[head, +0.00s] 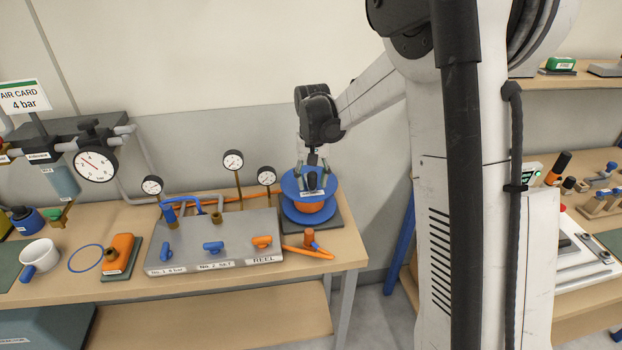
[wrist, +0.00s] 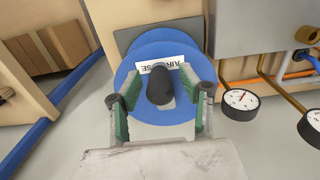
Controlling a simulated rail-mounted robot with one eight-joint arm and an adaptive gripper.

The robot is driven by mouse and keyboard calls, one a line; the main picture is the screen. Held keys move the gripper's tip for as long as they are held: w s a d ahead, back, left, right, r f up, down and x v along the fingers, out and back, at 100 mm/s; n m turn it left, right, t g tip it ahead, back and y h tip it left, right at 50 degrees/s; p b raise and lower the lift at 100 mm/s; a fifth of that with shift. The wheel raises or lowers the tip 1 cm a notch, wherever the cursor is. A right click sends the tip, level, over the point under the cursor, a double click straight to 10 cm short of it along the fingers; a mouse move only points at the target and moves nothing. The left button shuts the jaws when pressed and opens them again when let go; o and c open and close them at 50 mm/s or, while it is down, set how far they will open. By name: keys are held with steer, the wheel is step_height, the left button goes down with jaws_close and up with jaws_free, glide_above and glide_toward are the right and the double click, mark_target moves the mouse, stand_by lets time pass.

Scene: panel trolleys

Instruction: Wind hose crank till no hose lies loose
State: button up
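The hose reel (head: 294,213) has two blue discs with orange hose (head: 308,217) wound between them. It stands on a dark base at the right end of the bench; its blue top disc (wrist: 135,90) fills the middle of the wrist view. A black crank knob (wrist: 161,87) stands up from this disc beside a white label, partly hidden. My gripper (wrist: 160,106) is open, with its green-padded fingers on either side of the knob and visible gaps to it. In the head view my gripper (head: 313,181) is over the reel. An orange hose end with a nozzle (head: 309,240) lies on the bench in front of the reel.
A grey valve panel (head: 220,238) with blue and orange handles stands left of the reel. Gauges (head: 233,160) on thin stems rise close behind it; one gauge (wrist: 240,103) is near the reel. Orange hose (head: 245,199) runs behind the panel. The bench (head: 345,255) ends just right of the reel.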

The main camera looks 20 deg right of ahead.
jaws_close()
steer(key=shift+w+a, duration=0.2)
steer(key=shift+a, duration=0.4)
steer(key=shift+w+a+b, duration=0.3)
steer(key=shift+a+b, duration=0.1)
steer(key=shift+a, duration=0.1)
steer(key=shift+w+a, duration=0.4)
steer(key=shift+a, duration=0.05)
steer(key=shift+w, duration=0.1)
